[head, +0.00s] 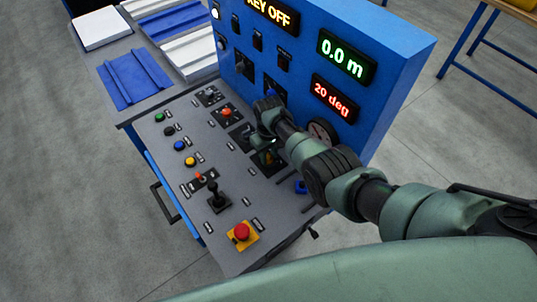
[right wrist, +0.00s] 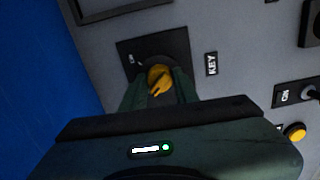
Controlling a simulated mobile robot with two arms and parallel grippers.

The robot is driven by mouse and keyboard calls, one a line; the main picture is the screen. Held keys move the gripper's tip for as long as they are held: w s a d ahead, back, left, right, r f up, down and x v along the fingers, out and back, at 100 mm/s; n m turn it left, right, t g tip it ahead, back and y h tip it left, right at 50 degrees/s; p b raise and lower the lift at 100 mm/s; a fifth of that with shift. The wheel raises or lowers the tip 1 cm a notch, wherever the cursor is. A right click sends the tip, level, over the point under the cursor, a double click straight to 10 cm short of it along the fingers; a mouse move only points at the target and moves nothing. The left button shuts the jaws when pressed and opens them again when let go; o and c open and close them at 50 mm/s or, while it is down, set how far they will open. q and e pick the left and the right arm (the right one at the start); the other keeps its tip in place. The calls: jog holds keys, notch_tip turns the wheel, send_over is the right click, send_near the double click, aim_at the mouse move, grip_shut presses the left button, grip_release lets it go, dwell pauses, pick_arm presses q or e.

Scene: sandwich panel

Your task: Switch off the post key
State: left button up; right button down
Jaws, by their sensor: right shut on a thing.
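The yellow post key (right wrist: 159,80) sits in a dark square plate beside the label KEY in the right wrist view. My right gripper (right wrist: 160,92) is shut on it, with one green finger on each side. In the head view my right arm reaches in from the right, and the gripper (head: 267,152) is down at the console's sloped panel. The key is mostly hidden there by the gripper. The sign (head: 272,12) at the top of the blue upright panel reads KEY OFF. My left gripper is not in view.
The sloped grey panel (head: 222,160) carries several coloured buttons, a black joystick (head: 217,197) and a red emergency stop (head: 241,232). Displays on the blue upright read 0.0 m (head: 346,56) and 20 deg (head: 334,95). Blue and white panels lie on a table at upper left.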

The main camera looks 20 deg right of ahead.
aim_at(269, 155)
jog(key=shift+n, duration=0.4)
jog(key=c, duration=1.1)
grip_release()
jog(key=shift+o, duration=0.2)
notch_tip(269, 155, up, 6)
jog(key=shift+r+p, duration=0.25)
jog(key=shift+p, duration=0.45)
jog(key=shift+r, duration=0.65)
jog(key=shift+s+f, duration=0.1)
